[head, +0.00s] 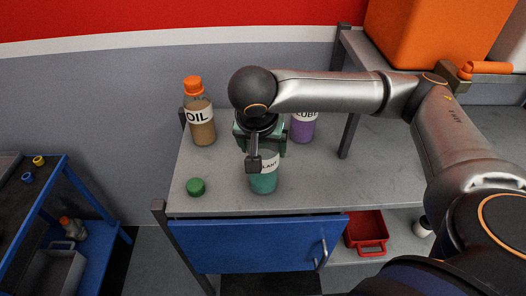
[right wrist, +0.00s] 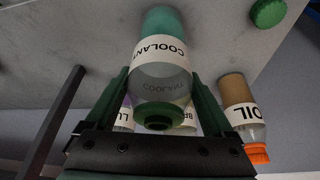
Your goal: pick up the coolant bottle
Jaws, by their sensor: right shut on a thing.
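The coolant bottle (head: 264,181) has teal liquid and a white label, and appears upright on the grey bench near its front edge. My right gripper (head: 260,147) comes down over its upper part and hides it in the head view. In the right wrist view, the coolant bottle (right wrist: 158,72) is between the two green fingers, and my right gripper (right wrist: 160,90) is shut on it. Its green-rimmed top faces the wrist camera. I cannot tell whether its base touches the bench. My left gripper is not in view.
An oil bottle (head: 202,128) with an orange cap stands behind left, and a purple bottle (head: 303,128) behind right. A green cap (head: 195,187) lies left of the coolant bottle. A dark post (head: 348,130) rises at right. A blue cart (head: 88,190) is at far left.

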